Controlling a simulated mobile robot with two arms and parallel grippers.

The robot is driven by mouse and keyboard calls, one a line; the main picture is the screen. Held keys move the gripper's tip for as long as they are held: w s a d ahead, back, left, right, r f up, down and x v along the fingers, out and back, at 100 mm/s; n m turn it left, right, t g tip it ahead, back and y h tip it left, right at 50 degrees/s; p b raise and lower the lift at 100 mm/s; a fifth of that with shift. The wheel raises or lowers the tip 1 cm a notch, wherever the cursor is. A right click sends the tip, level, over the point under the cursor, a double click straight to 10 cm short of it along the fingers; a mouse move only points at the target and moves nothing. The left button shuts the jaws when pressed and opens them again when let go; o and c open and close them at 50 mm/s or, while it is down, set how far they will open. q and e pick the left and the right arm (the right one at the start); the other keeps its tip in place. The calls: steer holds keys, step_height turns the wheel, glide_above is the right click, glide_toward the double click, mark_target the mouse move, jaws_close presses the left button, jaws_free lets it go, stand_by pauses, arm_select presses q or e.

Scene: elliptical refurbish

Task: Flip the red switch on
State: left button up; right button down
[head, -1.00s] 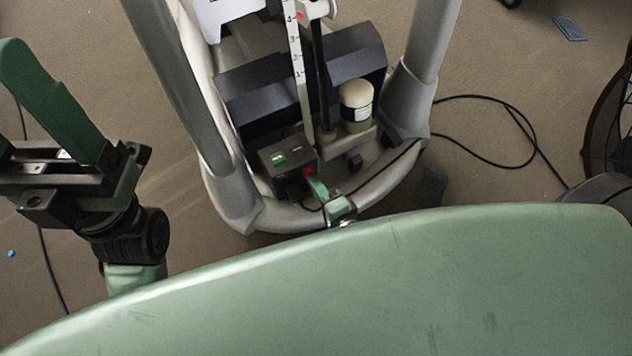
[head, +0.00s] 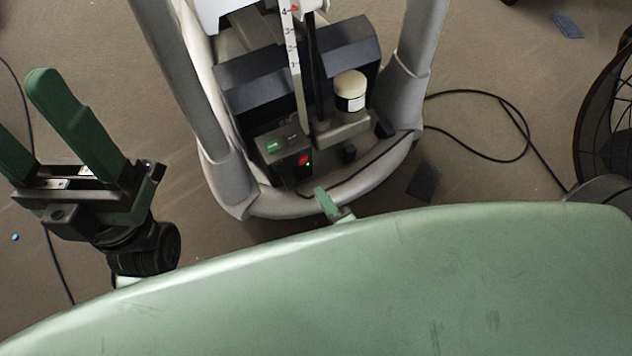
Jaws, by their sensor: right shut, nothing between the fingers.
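The red switch (head: 303,160) is on the front of a small dark box (head: 284,149) at the base of the grey machine. A small green light shows beside the switch. My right gripper (head: 322,195) shows only its green fingertips above the edge of my green body. It is shut and empty, below the switch and apart from it. My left gripper (head: 38,122) is at the left with its two green fingers spread wide, holding nothing, well away from the machine.
The machine's thick grey tube frame (head: 309,200) curves around the box at the front and both sides. A white-topped cylinder (head: 350,90) stands right of the box. A black cable (head: 520,120) loops on the carpet at right, near a dark wheel-like frame (head: 607,125).

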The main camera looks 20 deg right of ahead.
steer(key=p+v, duration=0.1)
steer(key=v, duration=0.5)
steer(key=shift+s+d+f+p, duration=0.15)
steer(key=shift+s+f+p, duration=0.05)
steer(key=shift+s+p, duration=0.1)
steer(key=shift+w, duration=0.1)
